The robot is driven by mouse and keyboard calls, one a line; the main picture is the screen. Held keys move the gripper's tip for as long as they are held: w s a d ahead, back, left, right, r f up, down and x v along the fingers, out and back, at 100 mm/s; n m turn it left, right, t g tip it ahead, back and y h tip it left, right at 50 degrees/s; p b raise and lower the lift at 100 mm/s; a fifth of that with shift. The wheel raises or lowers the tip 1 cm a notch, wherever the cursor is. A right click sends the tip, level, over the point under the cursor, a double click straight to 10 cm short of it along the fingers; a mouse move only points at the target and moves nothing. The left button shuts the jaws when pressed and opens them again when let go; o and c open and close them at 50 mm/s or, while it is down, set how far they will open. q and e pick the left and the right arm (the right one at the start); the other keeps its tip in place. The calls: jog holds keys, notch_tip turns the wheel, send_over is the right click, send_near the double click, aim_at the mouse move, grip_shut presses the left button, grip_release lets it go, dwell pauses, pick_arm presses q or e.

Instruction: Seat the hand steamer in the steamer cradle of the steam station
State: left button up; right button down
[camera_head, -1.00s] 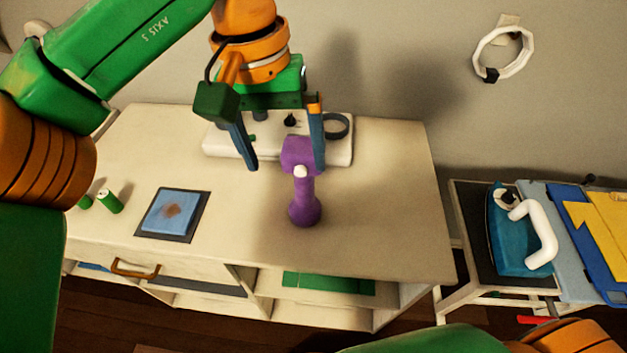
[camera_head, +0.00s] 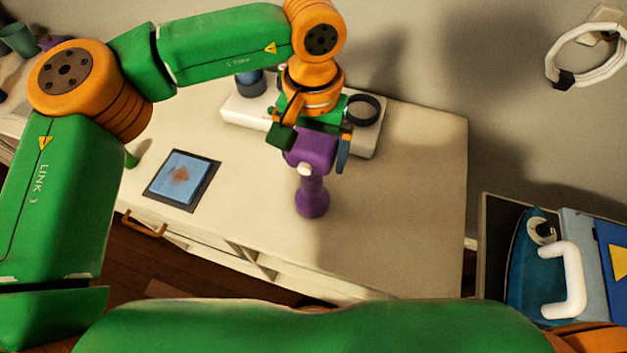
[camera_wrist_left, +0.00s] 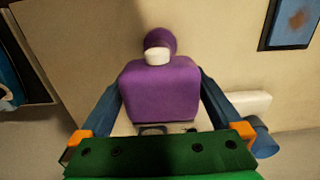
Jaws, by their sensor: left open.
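The purple hand steamer (camera_head: 313,195) stands upright on the pale worktop, its broad head on top and a white button on its near side. My left gripper (camera_head: 313,150) is open, with its fingers on either side of the steamer's head. In the left wrist view, the purple head (camera_wrist_left: 160,90) lies between the two blue fingers, and contact cannot be told. The white steam station (camera_head: 240,112) lies behind the steamer, partly hidden by my left arm. A dark ring (camera_head: 363,110), seemingly the cradle, is at its right end. My right gripper is not in view.
A blue stained cloth (camera_head: 180,178) lies on a dark mat to the left. A teal iron with a white handle (camera_head: 567,280) sits on a separate stand at the right. A white ring (camera_head: 582,55) hangs on the wall. The worktop right of the steamer is clear.

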pick_arm(q)
jog(key=shift+f, duration=0.15)
jog(key=shift+s+a, duration=0.15)
jog(key=shift+c, duration=0.6)
grip_shut()
